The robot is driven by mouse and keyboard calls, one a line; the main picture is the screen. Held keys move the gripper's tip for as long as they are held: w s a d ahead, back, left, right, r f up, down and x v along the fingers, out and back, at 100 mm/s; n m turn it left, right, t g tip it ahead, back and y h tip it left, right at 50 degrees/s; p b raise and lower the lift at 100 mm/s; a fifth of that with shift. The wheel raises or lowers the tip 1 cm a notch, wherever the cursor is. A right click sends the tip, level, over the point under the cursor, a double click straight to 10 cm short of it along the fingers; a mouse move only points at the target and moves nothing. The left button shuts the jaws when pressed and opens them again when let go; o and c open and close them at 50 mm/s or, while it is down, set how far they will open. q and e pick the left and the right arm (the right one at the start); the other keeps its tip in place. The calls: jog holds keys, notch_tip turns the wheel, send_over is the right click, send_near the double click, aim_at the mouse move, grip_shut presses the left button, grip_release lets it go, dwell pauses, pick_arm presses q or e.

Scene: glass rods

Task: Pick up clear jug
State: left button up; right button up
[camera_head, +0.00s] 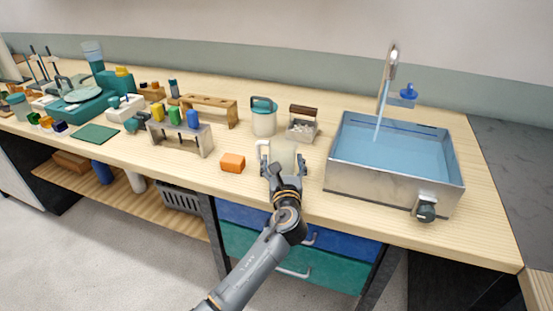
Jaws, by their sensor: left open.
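A pale, see-through vessel, which looks like the clear jug (284,152), stands near the front edge of the wooden bench, left of the sink. My left gripper (282,163) is open at it, with one finger on either side. I cannot tell whether the fingers touch it. The gripper and wrist hide the jug's lower front. My right gripper is not in view.
An orange block (232,163) lies left of the gripper. Behind stand a teal-lidded container (264,120) and a small rack (302,124). A water-filled metal sink (375,180) is at the right. A stand with coloured blocks (181,138) is at the left.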

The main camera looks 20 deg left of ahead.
aim_at(282, 142)
pick_arm(q)
jog(key=x, duration=0.2)
jog(key=shift+w+a, duration=0.1)
jog(key=shift+w, duration=0.2)
jog(key=c, duration=1.1)
jog(key=shift+c, duration=0.2)
jog(key=shift+r, duration=0.15)
jog(key=shift+r, duration=0.25)
notch_tip(282, 142, up, 2)
jog(key=shift+r+p, duration=0.15)
jog(key=shift+p, duration=0.2)
jog(key=s+r+p, duration=0.2)
jog(key=s+r, duration=0.8)
jog(key=s, duration=0.4)
jog(key=shift+d, duration=0.25)
